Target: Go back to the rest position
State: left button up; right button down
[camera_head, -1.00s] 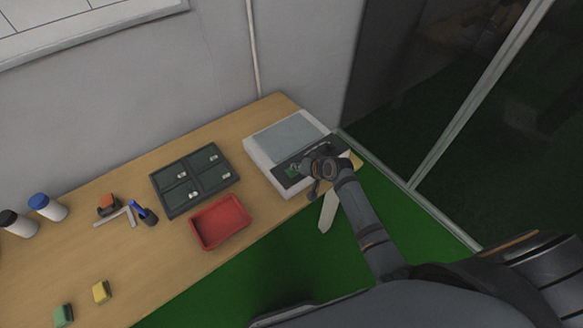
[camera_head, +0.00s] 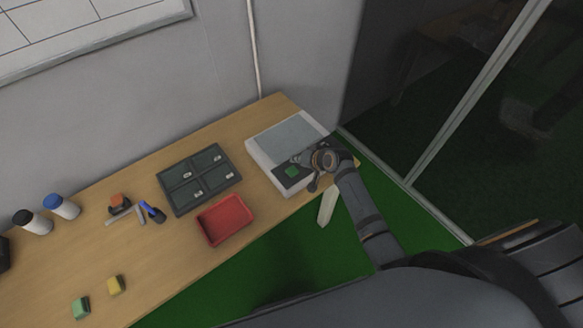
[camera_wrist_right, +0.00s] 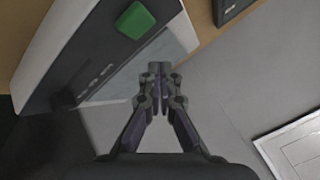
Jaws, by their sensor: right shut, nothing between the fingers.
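My right gripper (camera_head: 302,160) is over the front panel of a white and grey device (camera_head: 258,150) at the right end of the table. In the right wrist view my right gripper (camera_wrist_right: 160,98) is shut and empty, its fingertips together. The device (camera_wrist_right: 75,50) lies beyond the fingers there, with a green button (camera_wrist_right: 135,20) on its dark panel. The button (camera_head: 291,172) also shows in the head view, left of and below the fingers. I cannot tell the exact gap between fingers and device. My left gripper is not in view.
A dark divided tray (camera_head: 200,180) and a red tray (camera_head: 225,219) stand left of the device on the wooden table (camera_head: 170,265). Further left are two bottles, a blue-handled tool (camera_head: 152,211), a yellow block (camera_head: 116,285) and a green block (camera_head: 81,307). A glass partition stands at right.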

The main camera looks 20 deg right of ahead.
jog(key=s+d+r+n+g+h, duration=0.1)
jog(key=s+d+r+n+h, duration=0.15)
jog(key=s, duration=0.65)
jog(key=s+d+r+n+g+h, duration=0.1)
jog(key=s+r+g, duration=0.15)
jog(key=s, duration=0.55)
jog(key=s+d+r+n+g+h, duration=0.1)
jog(key=s+d+r, duration=0.15)
jog(key=s, duration=0.65)
notch_tip(320, 180, down, 30)
jog(key=s+d+g+b, duration=0.2)
jog(key=s+d+b, duration=0.1)
jog(key=s+f+b, duration=0.2)
jog(key=s+f, duration=1.5)
jog(key=s, duration=0.1)
jog(key=shift+d+f, duration=0.35)
